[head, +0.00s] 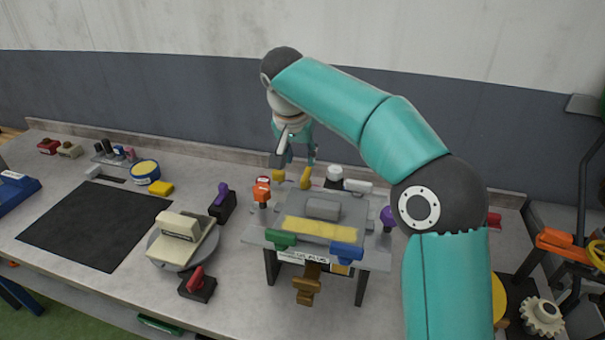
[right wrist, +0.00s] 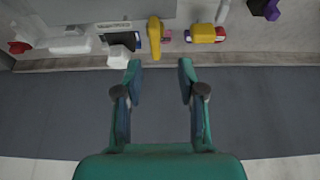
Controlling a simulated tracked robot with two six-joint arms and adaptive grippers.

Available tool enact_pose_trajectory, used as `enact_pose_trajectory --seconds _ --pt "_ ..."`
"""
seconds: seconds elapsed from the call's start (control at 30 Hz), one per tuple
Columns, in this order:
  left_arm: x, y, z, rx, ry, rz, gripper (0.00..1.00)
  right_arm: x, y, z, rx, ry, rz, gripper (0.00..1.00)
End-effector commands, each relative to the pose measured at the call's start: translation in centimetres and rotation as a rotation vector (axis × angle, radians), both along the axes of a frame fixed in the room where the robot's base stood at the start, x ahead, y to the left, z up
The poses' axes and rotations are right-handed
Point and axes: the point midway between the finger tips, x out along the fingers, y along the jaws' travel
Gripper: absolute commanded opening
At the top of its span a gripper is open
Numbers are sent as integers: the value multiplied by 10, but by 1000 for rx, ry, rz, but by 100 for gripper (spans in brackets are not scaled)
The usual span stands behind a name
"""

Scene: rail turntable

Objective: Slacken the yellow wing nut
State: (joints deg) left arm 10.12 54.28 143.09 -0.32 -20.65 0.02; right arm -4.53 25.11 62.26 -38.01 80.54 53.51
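The yellow wing nut (head: 305,178) appears as an upright yellow piece at the back edge of the grey fixture in the head view. In the right wrist view, an elongated yellow piece (right wrist: 154,36), likely the same nut, lies just beyond the fingertips, slightly left of the gap's middle. My right gripper (head: 297,161) hangs behind the fixture, close to the nut. Its fingers (right wrist: 159,68) are spread and nothing is between them. Whether a finger touches the nut cannot be told. My left gripper is not in view.
The fixture (head: 362,212) also carries orange (head: 262,191), green (head: 281,240) and blue (head: 346,252) knobs. A black mat (head: 95,225) lies left. The wall is close behind.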

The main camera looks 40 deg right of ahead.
Motion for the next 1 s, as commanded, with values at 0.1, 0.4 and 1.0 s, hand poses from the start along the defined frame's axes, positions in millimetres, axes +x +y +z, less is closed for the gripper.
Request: enact_pose_trajectory --seconds 0.1,0.4,1.0 --pt "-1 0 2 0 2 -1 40 4 -9 -22 1 1 -4 40" --pt "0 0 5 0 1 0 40 15 -21 -60 1 0 -4 40" --pt "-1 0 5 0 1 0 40 16 -23 -65 1 -3 -4 5"
